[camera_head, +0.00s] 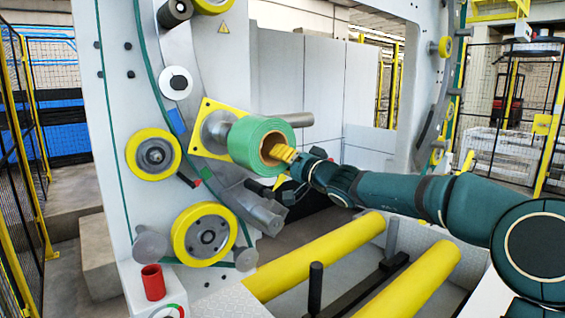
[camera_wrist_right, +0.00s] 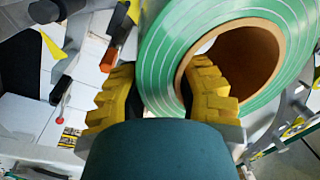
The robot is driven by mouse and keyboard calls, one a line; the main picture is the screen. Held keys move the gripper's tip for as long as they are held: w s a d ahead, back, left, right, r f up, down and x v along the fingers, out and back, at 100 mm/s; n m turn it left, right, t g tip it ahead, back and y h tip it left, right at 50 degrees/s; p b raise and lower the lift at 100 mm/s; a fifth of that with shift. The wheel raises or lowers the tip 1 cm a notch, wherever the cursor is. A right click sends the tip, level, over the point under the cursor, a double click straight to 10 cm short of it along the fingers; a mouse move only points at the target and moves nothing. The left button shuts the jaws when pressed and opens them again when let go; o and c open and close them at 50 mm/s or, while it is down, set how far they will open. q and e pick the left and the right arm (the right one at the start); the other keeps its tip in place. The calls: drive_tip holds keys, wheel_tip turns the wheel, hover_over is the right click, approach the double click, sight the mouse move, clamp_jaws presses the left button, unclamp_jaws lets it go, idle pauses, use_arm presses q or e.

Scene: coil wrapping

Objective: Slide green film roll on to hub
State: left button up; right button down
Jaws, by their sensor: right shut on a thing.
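The green film roll (camera_head: 245,143) is a thick ring with a brown core, also large in the wrist view (camera_wrist_right: 165,55). My right gripper (camera_head: 281,153) is shut on the roll's wall. In the wrist view its yellow fingers (camera_wrist_right: 162,92) straddle the wall, one at the core opening and one outside. The hub looks to be the grey metal cylinder (camera_head: 299,119) that shows behind the roll, in line with a round grey flange (camera_head: 213,130) on a yellow plate. The roll hides its middle. No hub shows inside the core. My left gripper is out of view.
The white machine frame (camera_head: 115,115) carries yellow wheels (camera_head: 153,156) and a curved grey ring beside the roll. Two thick yellow bars (camera_head: 325,252) lie below my right arm. A black upright handle (camera_head: 315,285) and a red cup (camera_head: 153,283) stand at the front.

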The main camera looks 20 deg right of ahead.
sight(263, 150)
drive_tip(key=shift+r+b, duration=0.25)
drive_tip(key=shift+b, duration=0.95)
idle(1.2)
idle(0.7)
drive_tip(key=shift+x, duration=1.35)
drive_tip(key=shift+p+x, duration=0.3)
drive_tip(key=shift+x, duration=0.95)
drive_tip(key=shift+d+f+p+x, duration=0.15)
drive_tip(key=shift+p+x, duration=0.1)
drive_tip(key=shift+x, duration=0.45)
drive_tip(key=shift+d+f+p+x, duration=0.1)
drive_tip(key=shift+p+x, duration=0.2)
drive_tip(key=shift+x, duration=0.4)
drive_tip(key=shift+f+p+x, duration=0.15)
drive_tip(key=shift+p+x, duration=0.1)
drive_tip(key=shift+x, duration=0.45)
